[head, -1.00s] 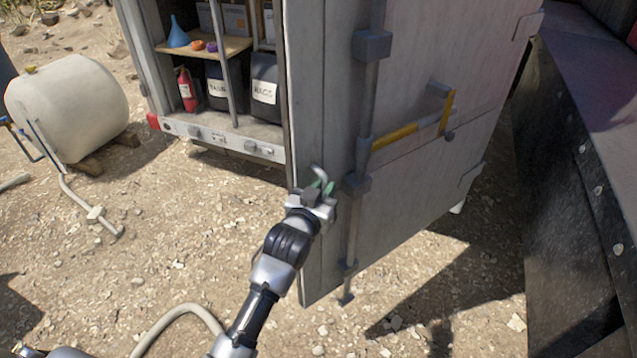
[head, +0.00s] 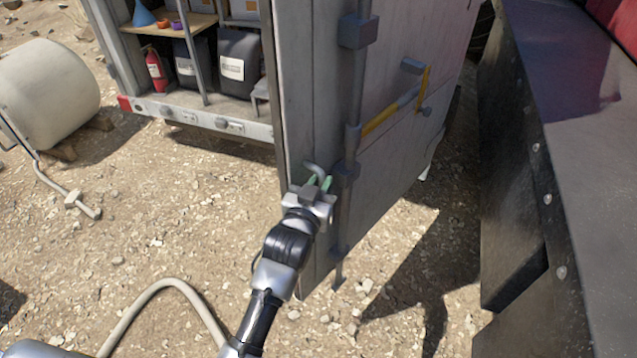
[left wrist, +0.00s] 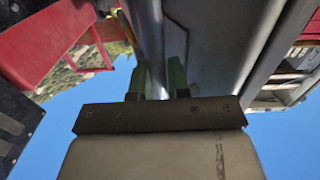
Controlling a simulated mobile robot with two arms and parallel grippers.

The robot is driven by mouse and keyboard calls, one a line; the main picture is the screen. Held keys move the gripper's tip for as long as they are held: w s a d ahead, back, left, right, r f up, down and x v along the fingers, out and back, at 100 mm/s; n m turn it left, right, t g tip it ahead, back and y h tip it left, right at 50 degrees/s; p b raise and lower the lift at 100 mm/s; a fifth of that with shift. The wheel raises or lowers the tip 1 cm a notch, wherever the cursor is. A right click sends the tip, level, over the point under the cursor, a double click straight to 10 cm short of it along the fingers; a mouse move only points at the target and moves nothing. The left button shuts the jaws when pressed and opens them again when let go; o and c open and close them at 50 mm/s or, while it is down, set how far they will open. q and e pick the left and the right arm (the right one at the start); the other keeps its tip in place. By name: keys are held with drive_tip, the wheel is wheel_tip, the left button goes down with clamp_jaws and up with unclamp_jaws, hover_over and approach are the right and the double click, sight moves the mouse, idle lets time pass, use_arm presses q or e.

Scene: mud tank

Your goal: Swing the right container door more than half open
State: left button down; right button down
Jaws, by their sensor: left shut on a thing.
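The right container door (head: 410,75) is a grey panel standing swung out from the container, with its inside shelves open to view at its left. A vertical locking bar (head: 352,110) runs down the door near its free edge, and a yellow-gripped handle (head: 392,112) sticks out from it. My left gripper (head: 318,182) is at the lower free edge of the door, shut on a part of the door there. The left wrist view shows its green fingers (left wrist: 162,78) against grey metal. The exact part between them is hard to make out. My right gripper is not in view.
A dark metal tank wall (head: 520,150) stands close to the right of the door, with a shadowed strip of ground between. A white tank (head: 45,95) and a pipe (head: 68,195) are at the left. Open gravel lies in front, crossed by a hose (head: 160,290).

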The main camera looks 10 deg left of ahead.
use_arm(q)
drive_tip(key=shift+r, duration=0.2)
drive_tip(key=c, duration=1.2)
unclamp_jaws()
drive_tip(key=shift+w, duration=0.1)
drive_tip(key=shift+c, duration=0.2)
drive_tip(key=shift+o, duration=0.7)
drive_tip(key=shift+w+d+f, duration=0.1)
drive_tip(key=shift+f, duration=0.05)
drive_tip(key=s+a+b, duration=0.2)
drive_tip(key=s, duration=0.8)
drive_tip(key=shift+s+b, duration=0.3)
drive_tip(key=shift+s, duration=0.05)
